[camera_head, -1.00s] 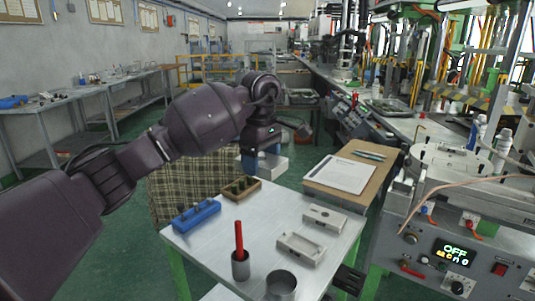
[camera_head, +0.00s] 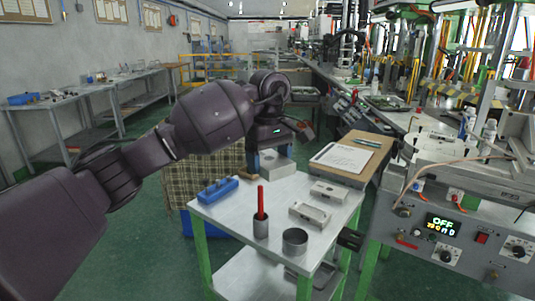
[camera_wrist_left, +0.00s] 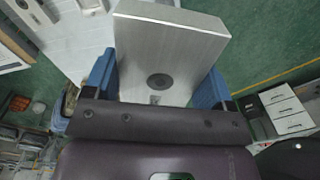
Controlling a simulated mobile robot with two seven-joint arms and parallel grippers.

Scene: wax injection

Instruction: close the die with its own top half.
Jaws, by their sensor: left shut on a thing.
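My left gripper (camera_head: 272,157) is shut on a grey metal block, a die half (camera_head: 278,168), held at the far edge of the table. In the left wrist view the block (camera_wrist_left: 168,52) sits between the blue fingers of the gripper (camera_wrist_left: 157,88), with a dark round hole in its face. Two other grey metal die pieces lie on the table: one with a shallow recess (camera_head: 309,214) and, behind it, one with a small hole (camera_head: 328,191). Which of these belongs with the held block I cannot tell. My right gripper is not clearly visible.
The small metal table (camera_head: 232,220) also holds a blue holder (camera_head: 217,190), a cup with a red-handled tool (camera_head: 261,205) and a round metal cup (camera_head: 295,240). A clipboard (camera_head: 345,156) lies on a board at right. A machine with an OFF display (camera_head: 442,224) stands right.

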